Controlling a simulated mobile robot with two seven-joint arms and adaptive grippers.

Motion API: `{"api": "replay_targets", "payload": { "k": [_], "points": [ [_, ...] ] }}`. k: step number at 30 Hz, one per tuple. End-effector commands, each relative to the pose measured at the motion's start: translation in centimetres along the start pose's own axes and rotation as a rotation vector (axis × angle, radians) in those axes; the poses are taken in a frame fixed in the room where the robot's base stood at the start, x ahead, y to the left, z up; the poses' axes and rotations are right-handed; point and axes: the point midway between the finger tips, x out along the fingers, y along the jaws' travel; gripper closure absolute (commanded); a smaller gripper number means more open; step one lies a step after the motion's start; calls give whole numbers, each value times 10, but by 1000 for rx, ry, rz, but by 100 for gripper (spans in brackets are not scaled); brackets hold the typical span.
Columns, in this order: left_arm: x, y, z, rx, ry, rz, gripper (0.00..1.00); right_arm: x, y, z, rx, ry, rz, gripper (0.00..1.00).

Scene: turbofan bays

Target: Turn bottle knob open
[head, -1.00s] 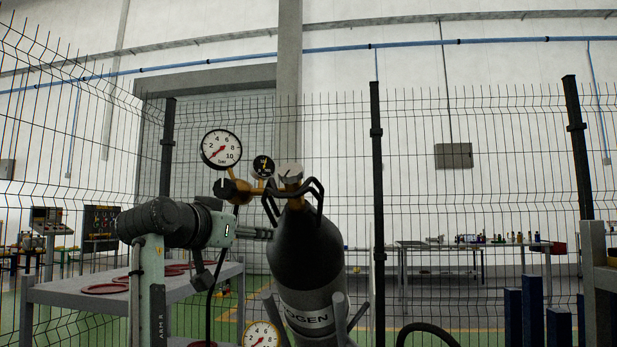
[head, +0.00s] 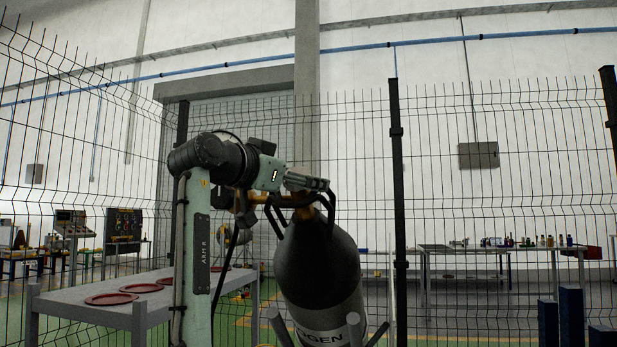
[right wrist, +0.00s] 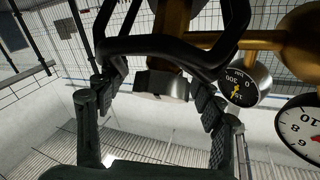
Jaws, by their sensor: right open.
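The dark nitrogen-type bottle (head: 316,272) stands tilted in the head view, with black guard bars (head: 330,212) around its top. In the right wrist view the silver knob (right wrist: 162,86) sits on the brass neck (right wrist: 172,22), between the two dark fingers of the open right gripper (right wrist: 157,80). The fingers are on either side of the knob; I cannot tell whether they touch it. My left gripper is not in view.
A small black gauge (right wrist: 240,88) and a large white gauge (right wrist: 302,128) are close to one finger. A black guard bar (right wrist: 165,47) crosses near the fingertips. A grey table (head: 75,307) with red rings (head: 112,299) stands left. Wire fencing runs behind.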

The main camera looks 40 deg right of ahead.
Motion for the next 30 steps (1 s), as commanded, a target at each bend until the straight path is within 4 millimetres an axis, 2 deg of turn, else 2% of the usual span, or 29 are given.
{"api": "replay_targets", "payload": {
  "k": [3,6,15,28,30],
  "points": [
    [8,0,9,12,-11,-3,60,16,-1,-1,-1,0,0,32],
    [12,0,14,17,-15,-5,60,23,0,0,0,0,0,32],
    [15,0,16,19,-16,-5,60,26,0,0,0,0,-2,32],
    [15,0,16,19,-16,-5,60,26,0,0,0,0,-2,84],
    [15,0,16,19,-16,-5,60,26,0,0,0,0,-2,87]
  ]
}}
